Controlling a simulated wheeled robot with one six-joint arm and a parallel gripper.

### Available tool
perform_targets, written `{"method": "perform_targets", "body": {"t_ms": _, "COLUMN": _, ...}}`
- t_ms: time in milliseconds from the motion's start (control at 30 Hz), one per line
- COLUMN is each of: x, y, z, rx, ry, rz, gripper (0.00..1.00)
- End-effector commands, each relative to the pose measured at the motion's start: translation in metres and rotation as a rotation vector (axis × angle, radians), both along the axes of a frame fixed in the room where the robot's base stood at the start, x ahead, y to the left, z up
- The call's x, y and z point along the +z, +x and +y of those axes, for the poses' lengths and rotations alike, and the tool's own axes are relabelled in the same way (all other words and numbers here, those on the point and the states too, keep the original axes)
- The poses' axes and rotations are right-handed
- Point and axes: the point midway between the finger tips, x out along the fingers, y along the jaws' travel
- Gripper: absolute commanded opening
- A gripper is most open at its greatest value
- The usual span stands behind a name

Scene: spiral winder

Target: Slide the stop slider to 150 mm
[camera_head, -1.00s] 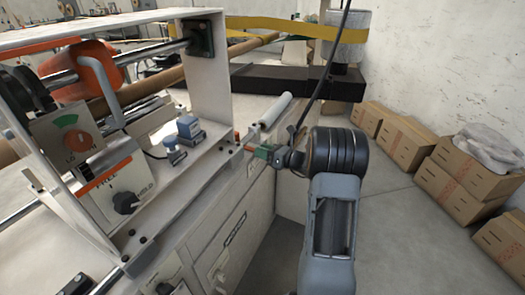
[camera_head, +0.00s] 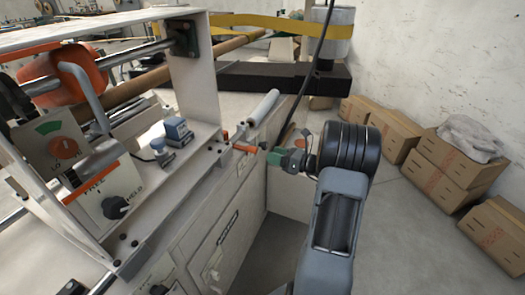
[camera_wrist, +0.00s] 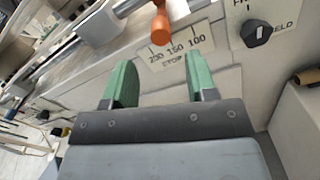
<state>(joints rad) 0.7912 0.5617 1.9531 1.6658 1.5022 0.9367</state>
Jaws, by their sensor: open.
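The stop slider's orange handle (camera_wrist: 160,25) shows at the top of the wrist view, above the printed stop scale (camera_wrist: 172,53) marked 200, 150 and 100. It appears closest to the 200 mark; the angle makes its exact reading uncertain. In the head view the orange handle (camera_head: 243,148) sticks out from the machine's side. My gripper (camera_head: 275,155) is just right of it, apart from it. In the wrist view my gripper's green fingers (camera_wrist: 162,75) are spread wide with nothing between them. The handle lies beyond the fingertips.
A black knob (camera_wrist: 257,33) on a panel is at the wrist view's upper right. Blue blocks (camera_head: 176,131) sit on the machine's ledge. Cardboard boxes (camera_head: 445,165) line the wall at right. The floor between them and the machine is clear.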

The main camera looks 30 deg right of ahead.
Motion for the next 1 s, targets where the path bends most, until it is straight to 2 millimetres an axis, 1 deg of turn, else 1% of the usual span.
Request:
{"method": "perform_targets", "body": {"t_ms": 33, "x": 0.001, "y": -0.007, "z": -0.007, "rx": -0.004, "ry": 0.0, "rz": 0.0, "gripper": 0.52}}
{"method": "perform_targets", "body": {"t_ms": 100, "x": 0.001, "y": -0.016, "z": -0.013, "rx": -0.003, "ry": 0.001, "rz": 0.001, "gripper": 0.52}}
{"method": "perform_targets", "body": {"t_ms": 200, "x": 0.0, "y": -0.025, "z": -0.02, "rx": -0.002, "ry": 0.001, "rz": 0.0, "gripper": 0.52}}
{"method": "perform_targets", "body": {"t_ms": 400, "x": 0.0, "y": -0.035, "z": -0.028, "rx": -0.001, "ry": 0.001, "rz": 0.001, "gripper": 0.52}}
{"method": "perform_targets", "body": {"t_ms": 800, "x": 0.0, "y": -0.036, "z": -0.028, "rx": 0.001, "ry": 0.001, "rz": 0.0, "gripper": 0.52}}
{"method": "perform_targets", "body": {"t_ms": 933, "x": 0.0, "y": -0.031, "z": -0.024, "rx": 0.002, "ry": 0.0, "rz": 0.0, "gripper": 0.52}}
{"method": "perform_targets", "body": {"t_ms": 1000, "x": 0.0, "y": -0.025, "z": -0.019, "rx": 0.004, "ry": 0.0, "rz": 0.0, "gripper": 0.52}}
